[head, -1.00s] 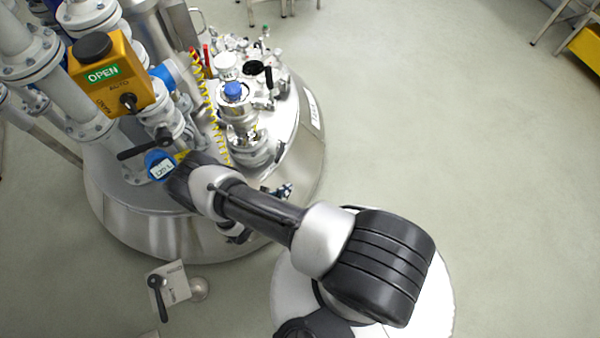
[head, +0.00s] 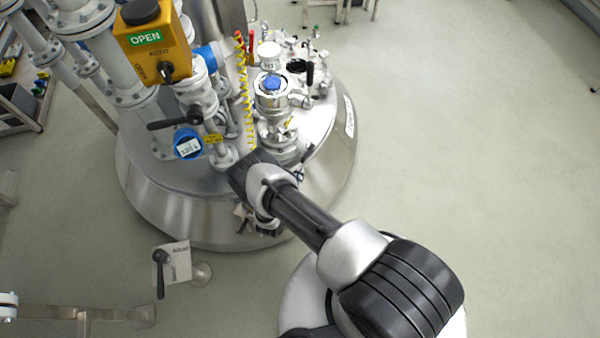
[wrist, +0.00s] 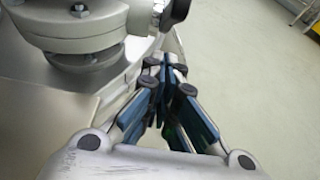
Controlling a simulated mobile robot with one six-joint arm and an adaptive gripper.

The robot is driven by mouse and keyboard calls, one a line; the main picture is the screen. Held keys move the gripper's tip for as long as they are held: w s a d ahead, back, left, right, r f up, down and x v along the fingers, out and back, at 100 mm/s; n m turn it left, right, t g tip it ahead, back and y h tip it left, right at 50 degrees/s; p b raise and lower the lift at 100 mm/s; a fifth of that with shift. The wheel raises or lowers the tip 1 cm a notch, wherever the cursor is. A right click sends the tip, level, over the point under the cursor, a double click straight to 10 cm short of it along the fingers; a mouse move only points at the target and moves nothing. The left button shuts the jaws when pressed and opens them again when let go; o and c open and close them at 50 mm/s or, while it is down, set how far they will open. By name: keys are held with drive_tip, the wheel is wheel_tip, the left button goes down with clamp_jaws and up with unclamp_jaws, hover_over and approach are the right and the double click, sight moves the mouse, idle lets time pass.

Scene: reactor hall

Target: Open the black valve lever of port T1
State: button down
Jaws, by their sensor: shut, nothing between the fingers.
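I cannot read a T1 label in either view. Black levers show in the head view: a horizontal lever (head: 175,123) below the yellow box, an upright lever (head: 310,75) on the vessel lid, and a lever on a small panel (head: 160,272) at lower left. I cannot tell which belongs to T1. In the wrist view, my gripper (wrist: 166,66) has its fingers together with nothing between them. A black rounded part (wrist: 177,10) shows just beyond the fingertips, cut off by the top edge. In the head view my gripper is mostly hidden behind my arm, by the vessel's front side.
The steel vessel (head: 180,215) carries crowded pipes, a yellow OPEN box (head: 155,50), a blue gauge (head: 188,145) and a yellow coiled hose (head: 247,95). A metal flange (wrist: 75,25) is close at upper left in the wrist view. Floor right of the vessel is clear.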

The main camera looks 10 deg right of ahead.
sight(308, 154)
drive_tip(key=shift+w+d+r, duration=0.2)
drive_tip(key=shift+w+r, duration=0.05)
drive_tip(key=shift+r, duration=0.3)
drive_tip(key=shift+w+d+r, duration=0.2)
drive_tip(key=shift+w+r, duration=0.05)
drive_tip(key=shift+r, duration=0.25)
